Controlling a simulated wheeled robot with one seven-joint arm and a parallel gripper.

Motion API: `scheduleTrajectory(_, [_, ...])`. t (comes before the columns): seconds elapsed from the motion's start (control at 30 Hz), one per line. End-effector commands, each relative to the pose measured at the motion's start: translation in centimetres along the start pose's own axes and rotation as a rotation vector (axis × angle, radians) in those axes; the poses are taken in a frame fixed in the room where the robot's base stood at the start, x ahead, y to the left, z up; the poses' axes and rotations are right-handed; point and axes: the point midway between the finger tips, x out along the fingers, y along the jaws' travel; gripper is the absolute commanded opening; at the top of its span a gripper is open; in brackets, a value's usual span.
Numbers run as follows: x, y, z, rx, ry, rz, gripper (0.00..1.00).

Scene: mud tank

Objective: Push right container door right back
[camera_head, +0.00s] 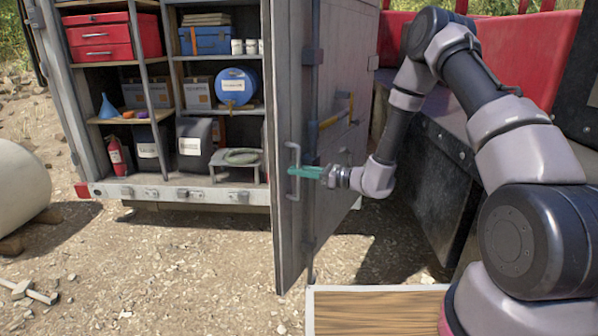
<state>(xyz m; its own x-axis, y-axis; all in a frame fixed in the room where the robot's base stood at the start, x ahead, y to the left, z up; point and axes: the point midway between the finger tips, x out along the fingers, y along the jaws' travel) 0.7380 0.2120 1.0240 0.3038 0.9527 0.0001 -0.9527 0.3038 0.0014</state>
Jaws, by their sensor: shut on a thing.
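The right container door (340,95) is a grey panel standing swung out from the right side of the open container. It is seen at a steep angle, with its near edge toward me. A vertical bar handle (293,165) sits on the door near that edge. My gripper (299,172) with teal fingers reaches in from the right and is shut on the handle at about its middle.
The container's shelves (160,115) hold red toolboxes (105,38), a blue drum (236,86) and a fire extinguisher (117,156). A red and dark structure (440,160) stands right of the door. A wood-topped surface (375,312) is in front. Gravel ground (170,270) is mostly open at left.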

Motion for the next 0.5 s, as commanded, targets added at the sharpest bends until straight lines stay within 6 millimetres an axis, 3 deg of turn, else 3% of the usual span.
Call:
scheduleTrajectory(0.17, [-0.3,-0.1,0.0,0.000,0.001,0.000,0.00])
scheduleTrajectory(0.27, [-1.6,-0.3,-0.1,-0.002,0.002,0.011,0.00])
scheduleTrajectory(0.5, [-8.6,-0.4,-0.1,-0.004,0.003,0.074,0.00])
